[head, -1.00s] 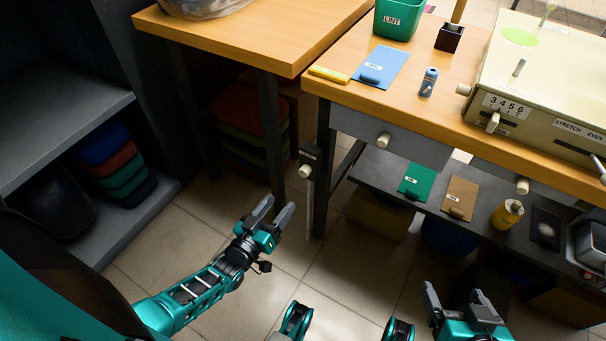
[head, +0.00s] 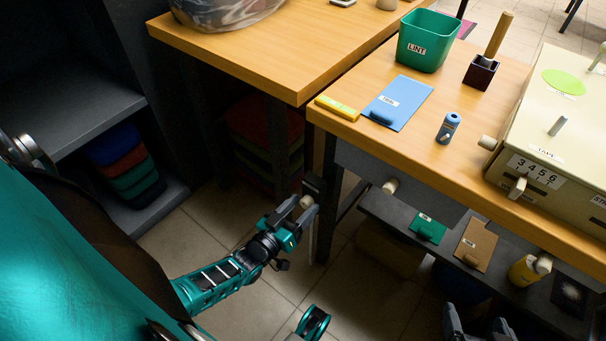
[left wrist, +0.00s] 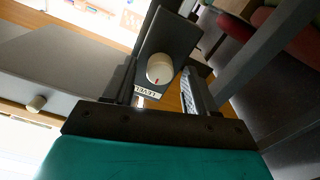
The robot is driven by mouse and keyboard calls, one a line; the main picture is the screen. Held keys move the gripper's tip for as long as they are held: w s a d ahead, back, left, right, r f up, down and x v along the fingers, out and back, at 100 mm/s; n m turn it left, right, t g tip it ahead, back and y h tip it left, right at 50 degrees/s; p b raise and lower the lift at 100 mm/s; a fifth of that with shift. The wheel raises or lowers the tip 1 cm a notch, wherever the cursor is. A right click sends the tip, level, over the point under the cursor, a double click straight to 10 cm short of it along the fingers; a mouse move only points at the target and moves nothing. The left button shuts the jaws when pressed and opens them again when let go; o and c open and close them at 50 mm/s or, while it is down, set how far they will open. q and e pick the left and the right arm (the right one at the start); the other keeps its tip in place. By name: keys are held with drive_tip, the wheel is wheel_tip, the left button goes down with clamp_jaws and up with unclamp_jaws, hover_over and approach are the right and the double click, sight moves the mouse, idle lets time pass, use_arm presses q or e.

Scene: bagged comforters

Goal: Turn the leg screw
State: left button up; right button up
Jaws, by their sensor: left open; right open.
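The leg screw is a pale round knob (head: 307,201) on a dark bracket at the table's near leg. In the left wrist view the knob (left wrist: 160,69) shows a short red mark and sits on a dark plate above a small white label (left wrist: 146,91). My left gripper (head: 297,213) is open, with its fingertips at the knob, which appears between or just beyond them; I cannot tell whether they touch it. In the left wrist view, a ridged finger (left wrist: 195,92) is to the right of the knob. My right gripper (head: 480,322) is open and empty at the bottom edge.
The wooden table (head: 463,163) holds a green LINT bin (head: 425,42), a blue card (head: 400,102), a blue bottle (head: 448,128) and a beige machine (head: 560,140). Another pale knob (head: 390,186) is on the drawer front. A lower shelf (head: 395,222) juts out to the right.

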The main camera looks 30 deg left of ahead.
use_arm(q)
drive_tip(key=shift+c, duration=0.3)
clamp_jaws()
drive_tip(key=m, duration=1.1)
drive_tip(key=shift+m+b, duration=0.4)
idle(0.6)
drive_tip(key=shift+o, duration=0.3)
unclamp_jaws()
